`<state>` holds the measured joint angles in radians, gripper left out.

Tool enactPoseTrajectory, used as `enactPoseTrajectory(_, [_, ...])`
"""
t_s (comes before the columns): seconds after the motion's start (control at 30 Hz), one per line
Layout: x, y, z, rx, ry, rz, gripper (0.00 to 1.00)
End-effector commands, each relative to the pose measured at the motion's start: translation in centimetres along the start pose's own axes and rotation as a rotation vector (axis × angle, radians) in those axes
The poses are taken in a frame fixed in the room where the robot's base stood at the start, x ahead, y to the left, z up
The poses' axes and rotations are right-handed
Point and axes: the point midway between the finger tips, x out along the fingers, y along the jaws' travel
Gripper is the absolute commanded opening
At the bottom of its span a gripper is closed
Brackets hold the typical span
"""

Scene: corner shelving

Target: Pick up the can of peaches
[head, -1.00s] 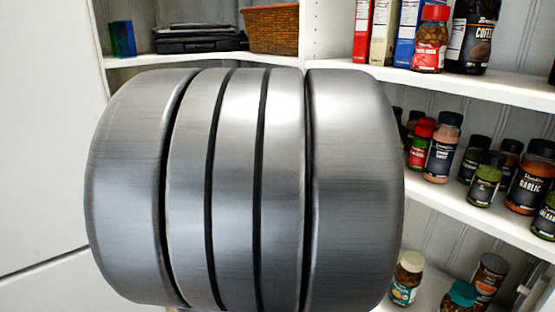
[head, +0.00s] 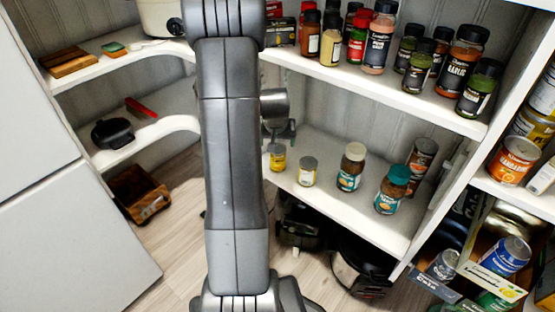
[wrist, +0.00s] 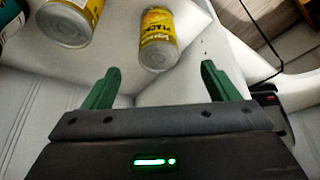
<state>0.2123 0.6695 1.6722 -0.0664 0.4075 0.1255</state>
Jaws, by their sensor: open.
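The can of peaches (wrist: 158,42) has a yellow label and shows in the wrist view just beyond my fingertips, between their lines. A gap separates it from my fingers. In the head view the yellow can (head: 277,158) stands at the left end of the lower right shelf. My gripper (wrist: 160,78) is open and empty, its two green fingers spread apart. In the head view my gripper (head: 280,134) is small, just above the yellow can, and partly hidden by my arm.
A second can (head: 307,171) stands close beside the yellow one, and it also shows in the wrist view (wrist: 70,20). Jars (head: 350,168) stand further right on the lower shelf (head: 330,212). Spice bottles (head: 380,40) crowd the shelf above. Dark appliances (head: 360,268) sit below.

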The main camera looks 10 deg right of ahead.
Motion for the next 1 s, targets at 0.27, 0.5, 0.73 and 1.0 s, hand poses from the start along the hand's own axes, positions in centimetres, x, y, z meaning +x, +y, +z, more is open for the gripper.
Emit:
enactPoseTrajectory(0.27, [5.1, 0.0, 0.1, 0.0, -0.003, 0.0, 0.81])
enactPoseTrajectory(0.5, [6.4, 0.1, 0.0, 0.0, -0.002, 0.0, 0.81])
enactPoseTrajectory(0.73, [9.7, 0.2, -0.4, -0.001, -0.003, 0.001, 0.81])
enactPoseTrajectory(1.0, [10.9, 0.2, -0.6, -0.001, 0.0, 0.0, 0.81])
